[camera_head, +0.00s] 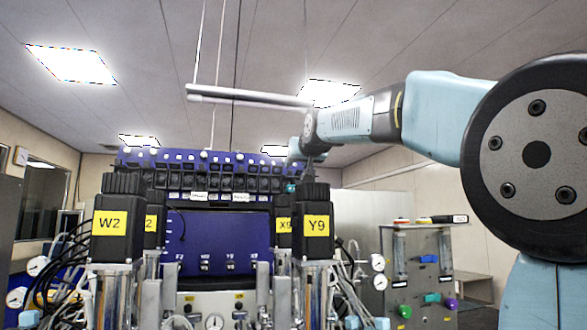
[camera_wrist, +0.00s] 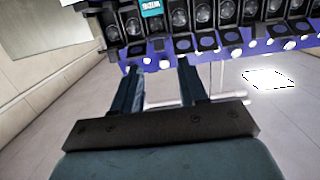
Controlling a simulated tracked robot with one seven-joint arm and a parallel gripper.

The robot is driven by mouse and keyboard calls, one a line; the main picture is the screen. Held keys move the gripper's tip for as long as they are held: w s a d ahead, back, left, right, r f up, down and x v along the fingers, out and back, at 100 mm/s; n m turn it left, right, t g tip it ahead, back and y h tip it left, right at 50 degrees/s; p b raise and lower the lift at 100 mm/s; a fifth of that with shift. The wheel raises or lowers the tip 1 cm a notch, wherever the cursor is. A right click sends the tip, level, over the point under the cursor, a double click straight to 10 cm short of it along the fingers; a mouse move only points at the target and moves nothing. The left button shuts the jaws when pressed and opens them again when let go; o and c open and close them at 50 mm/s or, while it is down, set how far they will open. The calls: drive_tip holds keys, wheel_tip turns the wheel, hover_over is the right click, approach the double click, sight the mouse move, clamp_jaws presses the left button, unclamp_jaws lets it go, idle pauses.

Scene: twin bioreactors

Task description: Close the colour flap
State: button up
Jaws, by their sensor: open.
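I cannot tell for certain which part is the colour flap. A small teal piece (camera_head: 291,187) sits at the right end of the purple panel (camera_head: 190,158), below its row of black modules. In the wrist view a teal label (camera_wrist: 151,8) shows at the top edge among the black modules (camera_wrist: 200,14); its text is too small to read surely. My gripper is open and empty in the wrist view (camera_wrist: 158,66), its two dark fingers pointing at the panel's edge. In the head view my gripper's end (camera_head: 308,150) is by the panel's right end; its fingers are not clear there.
Black motor units labelled W2 (camera_head: 110,222) and Y9 (camera_head: 318,222) stand in front of the purple panel. A grey flow-meter stand (camera_head: 418,265) with coloured knobs is at the right. A pale horizontal tube (camera_head: 245,97) shows above the panel. Open room lies above it.

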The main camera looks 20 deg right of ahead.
sight(290, 174)
drive_tip(key=s, duration=0.6)
drive_tip(key=shift+s+r, duration=0.25)
drive_tip(key=shift+r, duration=0.15)
drive_tip(key=shift+r, duration=0.1)
wheel_tip(290, 174, up, 4)
drive_tip(key=w+g, duration=0.1)
drive_tip(key=g, duration=0.2)
drive_tip(key=x, duration=1.4)
drive_tip(key=shift+r, duration=0.1)
drive_tip(key=shift+c, duration=0.3)
drive_tip(key=c, duration=0.7)
